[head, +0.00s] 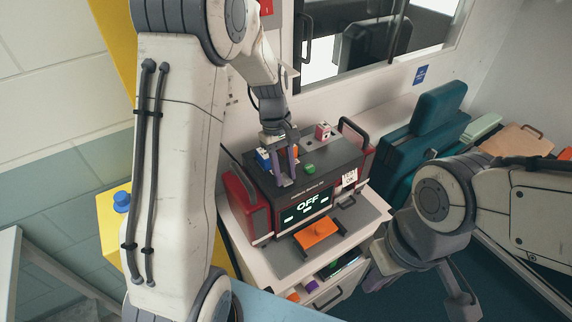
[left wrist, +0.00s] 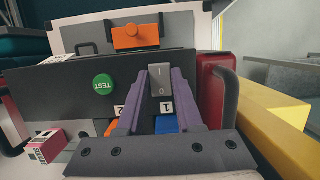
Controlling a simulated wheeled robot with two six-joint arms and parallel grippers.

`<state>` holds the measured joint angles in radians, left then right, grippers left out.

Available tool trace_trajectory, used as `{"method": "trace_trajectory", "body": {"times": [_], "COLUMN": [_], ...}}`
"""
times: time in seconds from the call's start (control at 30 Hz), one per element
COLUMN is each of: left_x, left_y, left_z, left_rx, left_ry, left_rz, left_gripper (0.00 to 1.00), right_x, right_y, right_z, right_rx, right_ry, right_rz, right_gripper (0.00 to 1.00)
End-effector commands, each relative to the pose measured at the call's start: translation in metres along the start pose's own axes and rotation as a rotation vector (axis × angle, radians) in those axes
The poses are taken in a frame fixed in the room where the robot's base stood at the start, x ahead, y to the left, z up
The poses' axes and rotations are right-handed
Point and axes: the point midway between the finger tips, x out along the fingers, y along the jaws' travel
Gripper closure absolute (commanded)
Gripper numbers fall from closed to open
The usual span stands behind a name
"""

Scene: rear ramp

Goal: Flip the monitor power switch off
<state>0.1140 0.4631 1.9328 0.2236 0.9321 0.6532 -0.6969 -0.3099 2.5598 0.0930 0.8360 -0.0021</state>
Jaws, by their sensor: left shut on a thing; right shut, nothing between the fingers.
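The monitor (head: 337,172) is a dark box with red sides on a grey cabinet top, and its screen (head: 307,203) reads OFF. In the left wrist view the grey power switch (left wrist: 160,86), marked I and 0, stands between my purple fingers. My left gripper (head: 286,183) reaches down onto the monitor's top and is shut on the switch. The fingers hide part of the switch, and the head view hides it almost wholly. My right gripper (head: 463,298) is shut and empty, low at the right, apart from the monitor.
A green TEST button (left wrist: 103,87) sits beside the switch. Blue (left wrist: 167,124) and orange (left wrist: 111,128) parts by labels 1 and 2 are close to the fingers.

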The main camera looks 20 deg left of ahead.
Motion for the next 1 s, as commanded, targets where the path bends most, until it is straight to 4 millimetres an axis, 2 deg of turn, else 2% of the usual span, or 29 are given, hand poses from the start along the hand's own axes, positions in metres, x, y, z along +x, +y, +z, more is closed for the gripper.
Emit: {"method": "trace_trajectory", "body": {"times": [0.3, 0.33, 0.37, 0.4, 0.77, 0.87, 1.0], "left_x": [-0.002, -0.002, -0.002, -0.002, -0.004, -0.015, -0.041], "left_y": [0.002, 0.002, 0.002, 0.002, 0.001, 0.002, 0.002], "left_z": [-0.001, -0.001, -0.001, -0.001, -0.001, -0.002, -0.003], "left_rx": [0.001, 0.001, 0.001, 0.001, 0.001, 0.002, 0.0], "left_ry": [-0.005, -0.005, -0.004, -0.005, -0.005, -0.003, -0.002], "left_rz": [0.009, 0.009, 0.009, 0.008, 0.006, 0.008, 0.01], "left_gripper": [1.0, 0.54, 0.42, 0.35, 0.35, 0.35, 0.35], "right_x": [-0.001, -0.001, -0.001, -0.001, 0.001, 0.005, 0.012], "right_y": [0.0, 0.0, 0.0, 0.0, 0.0, 0.0, 0.001], "right_z": [0.0, 0.0, 0.0, 0.0, 0.0, 0.0, 0.001], "right_rx": [0.0, 0.0, 0.0, 0.0, 0.0, 0.001, 0.002], "right_ry": [0.0, 0.0, 0.0, 0.0, 0.0, 0.0, 0.0], "right_rz": [0.0, 0.0, 0.0, 0.0, 0.0, 0.0, 0.0], "right_gripper": [1.0, 1.0, 1.0, 1.0, 1.0, 1.0, 1.0]}}
